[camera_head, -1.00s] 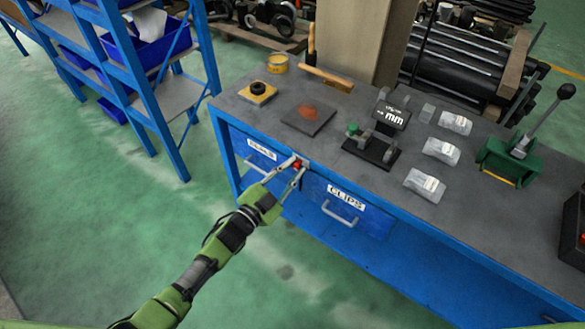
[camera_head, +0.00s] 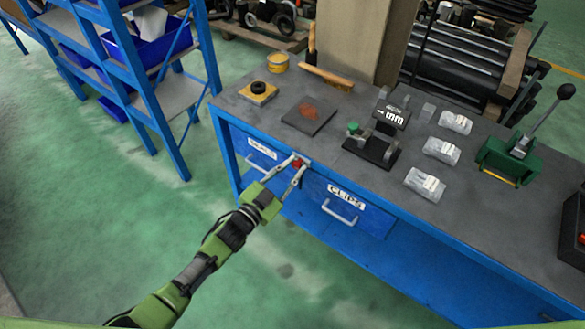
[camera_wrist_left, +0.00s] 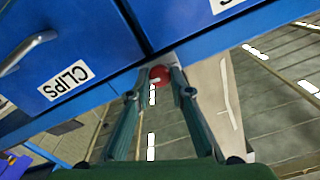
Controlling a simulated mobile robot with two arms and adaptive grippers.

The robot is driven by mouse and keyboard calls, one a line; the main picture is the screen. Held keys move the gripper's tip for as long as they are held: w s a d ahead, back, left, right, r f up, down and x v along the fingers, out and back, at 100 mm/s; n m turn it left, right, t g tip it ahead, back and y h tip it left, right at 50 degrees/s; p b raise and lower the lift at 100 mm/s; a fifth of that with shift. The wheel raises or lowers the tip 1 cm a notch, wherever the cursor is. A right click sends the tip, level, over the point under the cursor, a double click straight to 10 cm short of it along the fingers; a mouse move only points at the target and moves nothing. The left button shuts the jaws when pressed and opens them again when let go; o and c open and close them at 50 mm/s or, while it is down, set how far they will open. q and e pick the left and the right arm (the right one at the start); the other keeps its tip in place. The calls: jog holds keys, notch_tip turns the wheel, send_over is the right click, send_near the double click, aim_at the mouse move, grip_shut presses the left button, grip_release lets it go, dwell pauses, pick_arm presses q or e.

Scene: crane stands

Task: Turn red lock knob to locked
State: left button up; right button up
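The red lock knob (camera_head: 298,163) sits on the blue bench front, between the two labelled drawers and just below the worktop edge. In the left wrist view the round red knob (camera_wrist_left: 159,75) lies between the fingertips. My left gripper (camera_head: 299,165) reaches it from the front left, with one finger on each side. In the wrist view the fingertips (camera_wrist_left: 159,78) appear to touch the knob's sides, so it looks shut on it. The knob's turned position cannot be read clearly. My right gripper is not in view.
The CLIPS drawer (camera_head: 345,205) with its bar handle is right of the knob; another drawer (camera_head: 255,155) is left. The worktop (camera_head: 335,140) holds a small fixture, clear packs and a green lever press (camera_head: 510,158). A blue shelf rack (camera_head: 165,120) stands left. Open green floor lies in front.

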pick_arm(q)
jog(key=o, duration=0.4)
jog(key=shift+f, duration=0.1)
jog(key=v, duration=1.2)
